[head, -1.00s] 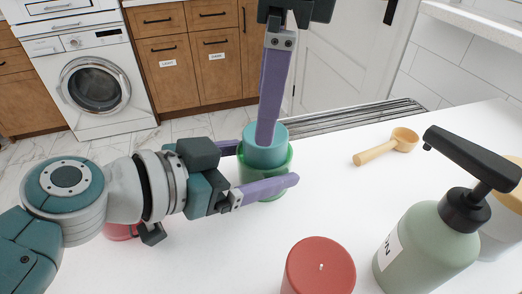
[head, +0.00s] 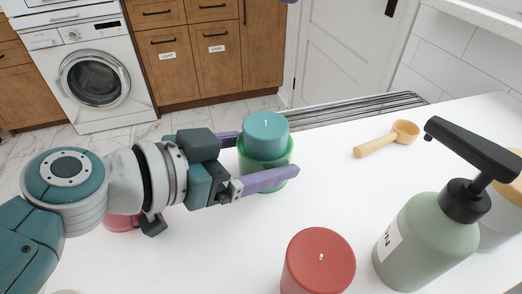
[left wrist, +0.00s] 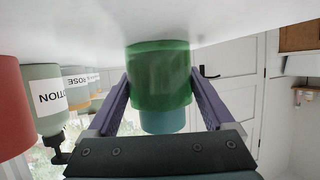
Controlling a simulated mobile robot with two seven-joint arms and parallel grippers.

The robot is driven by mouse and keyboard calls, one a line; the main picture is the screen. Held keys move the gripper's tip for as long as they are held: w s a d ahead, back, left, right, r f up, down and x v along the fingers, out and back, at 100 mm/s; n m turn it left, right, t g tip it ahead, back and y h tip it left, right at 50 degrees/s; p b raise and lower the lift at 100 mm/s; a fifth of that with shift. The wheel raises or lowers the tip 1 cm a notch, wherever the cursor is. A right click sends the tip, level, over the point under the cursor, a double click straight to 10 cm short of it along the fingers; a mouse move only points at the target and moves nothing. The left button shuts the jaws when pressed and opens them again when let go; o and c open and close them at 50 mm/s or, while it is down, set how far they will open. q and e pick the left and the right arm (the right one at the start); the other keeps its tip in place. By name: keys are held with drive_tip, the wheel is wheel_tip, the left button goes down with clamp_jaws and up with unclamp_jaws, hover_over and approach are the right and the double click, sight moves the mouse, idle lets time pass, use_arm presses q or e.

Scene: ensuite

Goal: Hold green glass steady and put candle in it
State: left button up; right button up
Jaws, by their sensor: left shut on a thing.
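The green glass (head: 266,178) stands upright on the white counter. My left gripper (head: 264,156) is shut on the glass, one finger on each side. A teal candle (head: 265,128) sits upright in the glass, its top and wick standing above the rim. In the left wrist view, upside down, the green glass (left wrist: 160,75) is between the two purple fingers and the teal candle (left wrist: 162,121) sticks out of it. Only a sliver of my right gripper (head: 289,1) shows at the top edge of the head view, clear of the candle; its jaws are hidden.
A red candle (head: 318,266) stands at the front. A green pump bottle (head: 425,245) stands at the right, with another container behind it. A wooden scoop (head: 388,139) lies at the back right. A pinkish-red object (head: 122,222) is partly hidden behind my left arm. The middle counter is free.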

use_arm(q)
drive_tip(key=o, duration=1.2)
drive_tip(key=v, duration=1.2)
